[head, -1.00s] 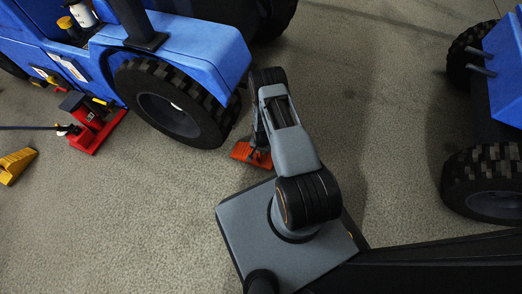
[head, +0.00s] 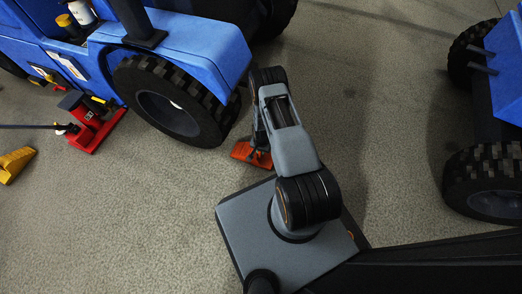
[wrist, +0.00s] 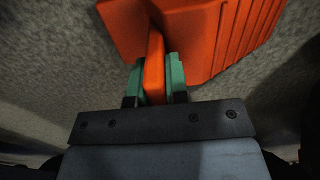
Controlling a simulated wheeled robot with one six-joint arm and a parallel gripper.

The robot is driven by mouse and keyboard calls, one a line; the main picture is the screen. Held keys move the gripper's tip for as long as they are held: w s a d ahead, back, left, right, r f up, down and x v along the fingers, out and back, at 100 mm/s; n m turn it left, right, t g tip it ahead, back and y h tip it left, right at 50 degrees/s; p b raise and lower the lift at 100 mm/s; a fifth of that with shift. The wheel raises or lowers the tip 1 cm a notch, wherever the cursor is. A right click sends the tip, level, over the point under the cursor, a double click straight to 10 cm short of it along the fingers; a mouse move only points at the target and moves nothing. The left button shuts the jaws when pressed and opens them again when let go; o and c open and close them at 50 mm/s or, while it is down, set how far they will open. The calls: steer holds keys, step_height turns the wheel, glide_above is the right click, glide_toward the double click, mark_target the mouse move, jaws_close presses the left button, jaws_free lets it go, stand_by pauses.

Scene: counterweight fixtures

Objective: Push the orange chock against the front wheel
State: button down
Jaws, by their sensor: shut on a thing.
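The orange chock (head: 242,151) lies on the floor just right of and below the front wheel (head: 172,104) of the blue vehicle in the head view. The two look close together; I cannot tell whether they touch. In the wrist view the chock (wrist: 222,35) fills the top, with its ribbed face at the right and an upright orange handle (wrist: 154,70) toward me. My gripper (wrist: 155,76) is shut on that handle, one green finger pad on each side. In the head view my arm hides the fingers and part of the chock.
A red jack (head: 95,127) with a long dark handle stands under the vehicle (head: 205,45) at left. A yellow chock (head: 15,164) lies at the far left. Another blue machine with dark tyres (head: 487,182) stands at right. The floor (head: 120,220) in front is clear.

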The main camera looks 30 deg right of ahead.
steer(key=c, duration=1)
jaws_free()
steer(key=shift+c, duration=0.2)
steer(key=shift+r, duration=0.1)
